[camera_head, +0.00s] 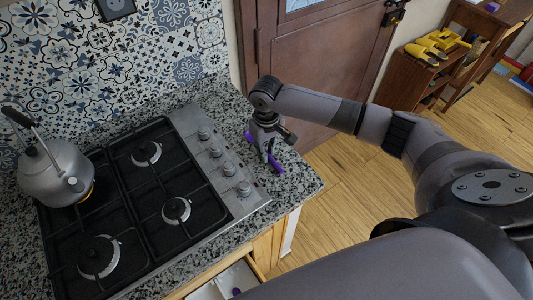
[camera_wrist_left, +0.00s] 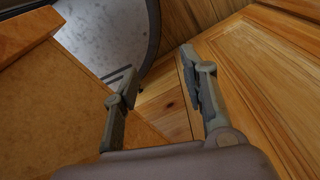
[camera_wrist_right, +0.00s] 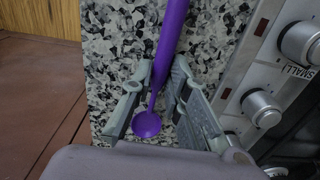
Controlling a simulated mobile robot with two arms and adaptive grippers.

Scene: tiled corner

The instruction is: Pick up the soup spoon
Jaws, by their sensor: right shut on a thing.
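The soup spoon (camera_head: 276,164) is purple and is at the granite counter strip right of the hob. In the right wrist view its long handle (camera_wrist_right: 171,38) points up the picture and its small round bowl (camera_wrist_right: 146,124) lies close to my palm. My right gripper (camera_head: 265,151) reaches down over it from above and is shut on it, with a finger on each side of the thin neck. Whether the spoon touches the counter is unclear. My left gripper (camera_wrist_left: 158,66) is open and empty in its wrist view, near wooden panels, away from the spoon.
The gas hob (camera_head: 222,208) with its row of knobs lies just left of the right gripper. A grey kettle (camera_head: 55,172) stands on its far left. An open drawer (camera_head: 238,276) below the counter edge holds a small purple thing. A brown door (camera_head: 310,60) stands behind.

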